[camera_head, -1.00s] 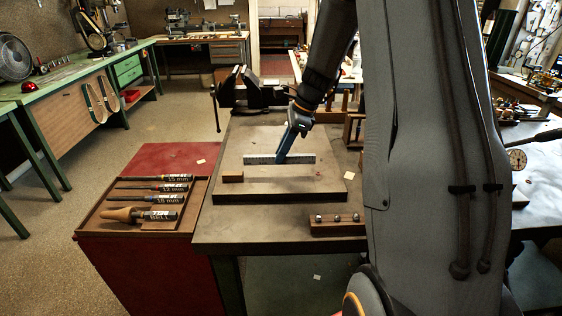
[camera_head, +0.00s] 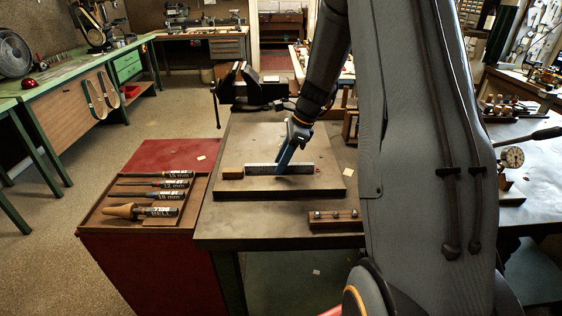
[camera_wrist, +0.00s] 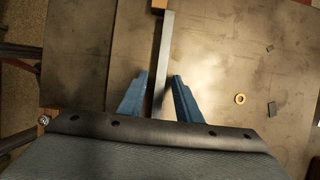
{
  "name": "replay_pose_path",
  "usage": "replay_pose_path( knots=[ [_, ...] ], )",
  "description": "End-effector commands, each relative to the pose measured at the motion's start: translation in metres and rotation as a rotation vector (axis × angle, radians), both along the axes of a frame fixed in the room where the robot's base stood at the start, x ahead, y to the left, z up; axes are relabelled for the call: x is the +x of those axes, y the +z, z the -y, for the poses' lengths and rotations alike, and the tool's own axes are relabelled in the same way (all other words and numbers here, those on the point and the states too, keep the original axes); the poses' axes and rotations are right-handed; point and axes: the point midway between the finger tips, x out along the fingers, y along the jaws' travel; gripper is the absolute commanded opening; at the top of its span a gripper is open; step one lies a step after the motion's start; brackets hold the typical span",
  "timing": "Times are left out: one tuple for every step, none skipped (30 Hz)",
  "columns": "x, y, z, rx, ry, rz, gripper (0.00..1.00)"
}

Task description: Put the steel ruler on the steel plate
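The steel ruler (camera_head: 262,169) is a long pale strip with markings, standing on its long edge low over the steel plate (camera_head: 236,189). It looks to be touching the plate or very nearly so. My gripper (camera_head: 280,167) reaches down from above with blue fingers around the ruler's middle. In the wrist view the ruler (camera_wrist: 166,45) runs lengthwise between the two fingers (camera_wrist: 161,78), with a narrow gap seen on each side, so the gripper looks slightly open. The plate (camera_wrist: 215,50) is brownish, broad and flat.
A small wooden block (camera_head: 232,172) sits by the ruler's left end. A rack with small steel balls (camera_head: 336,216) is in front of the plate. A vise (camera_head: 247,86) stands behind, and a tool tray (camera_head: 158,196) at left.

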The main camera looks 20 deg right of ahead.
Motion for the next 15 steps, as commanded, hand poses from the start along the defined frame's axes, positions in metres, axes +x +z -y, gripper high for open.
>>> replay_pose_path(
  knots=[
    [0.0, 0.0, 0.0, 0.0, 0.0, 0.0, 0.31],
    [0.0, 0.0, 0.0, 0.0, 0.0, 0.0, 0.31],
    [0.0, 0.0, 0.0, 0.0, 0.0, 0.0, 0.31],
    [0.0, 0.0, 0.0, 0.0, 0.0, 0.0, 0.31],
    [0.0, 0.001, 0.0, 0.0, 0.0, 0.0, 0.31],
    [0.0, 0.002, 0.0, 0.0, 0.0, 0.0, 0.31],
    [0.0, 0.003, 0.0, -0.001, 0.001, 0.001, 0.31],
    [0.0, 0.005, 0.001, -0.001, 0.001, 0.001, 0.31],
    [0.0, 0.008, 0.003, 0.0, 0.001, 0.002, 0.31],
    [-0.001, 0.011, 0.004, 0.0, 0.0, 0.002, 0.31],
    [-0.001, 0.015, 0.006, -0.001, -0.001, 0.004, 0.31],
    [-0.002, 0.02, 0.008, -0.001, -0.002, 0.005, 0.31],
    [-0.003, 0.025, 0.01, -0.001, -0.002, 0.003, 0.31],
    [-0.003, 0.031, 0.013, -0.002, -0.001, 0.005, 0.31],
    [-0.004, 0.038, 0.015, -0.001, -0.001, 0.005, 0.31]
  ],
)
